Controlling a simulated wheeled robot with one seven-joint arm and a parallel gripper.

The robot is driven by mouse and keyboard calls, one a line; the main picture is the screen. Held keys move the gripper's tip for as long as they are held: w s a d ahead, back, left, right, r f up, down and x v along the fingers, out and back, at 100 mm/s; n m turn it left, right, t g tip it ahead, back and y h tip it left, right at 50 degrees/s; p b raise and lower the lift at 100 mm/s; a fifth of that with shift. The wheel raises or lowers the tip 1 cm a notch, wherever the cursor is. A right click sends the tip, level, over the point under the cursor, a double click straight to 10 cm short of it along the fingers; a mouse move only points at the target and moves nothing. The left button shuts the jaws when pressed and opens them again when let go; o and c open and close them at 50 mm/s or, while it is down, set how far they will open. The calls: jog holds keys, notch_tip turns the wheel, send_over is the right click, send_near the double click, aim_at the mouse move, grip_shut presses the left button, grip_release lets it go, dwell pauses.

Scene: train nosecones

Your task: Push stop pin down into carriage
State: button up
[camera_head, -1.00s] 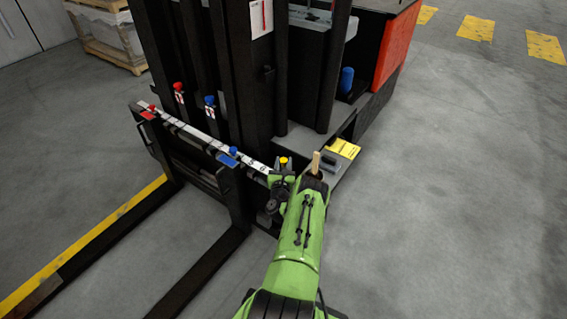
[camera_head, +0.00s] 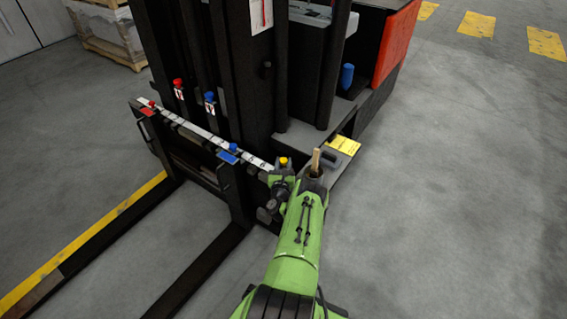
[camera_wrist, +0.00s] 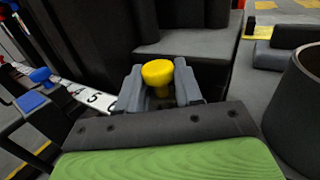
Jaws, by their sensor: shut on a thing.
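My gripper (camera_wrist: 160,92) is shut on a yellow-headed pin; its round yellow head (camera_wrist: 157,72) stands up between the two grey fingers. The yellow head also shows in the head view (camera_head: 283,161), at the right end of the forklift carriage's top bar. The carriage bar (camera_head: 195,126) carries a white numbered strip (camera_wrist: 98,99), which runs up to the left finger. The pin's lower part is hidden by my gripper, so I cannot tell how deep it sits. A blue pin (camera_head: 233,147) and a red pin (camera_head: 151,104) stand farther left along the bar.
A dark round holder (camera_wrist: 297,108) stands close on the right; a wooden stick (camera_head: 315,160) shows there in the head view. The black mast (camera_head: 240,70) rises behind the bar. Two forks (camera_head: 195,275) reach toward the lower left. The floor at right is clear.

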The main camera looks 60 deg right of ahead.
jog(key=o, duration=1.1)
jog(key=shift+f, duration=0.15)
jog(key=p+v, duration=0.9)
jog(key=v, duration=0.6)
jog(key=shift+s+a+p, duration=0.15)
jog(key=shift+a+p, duration=0.2)
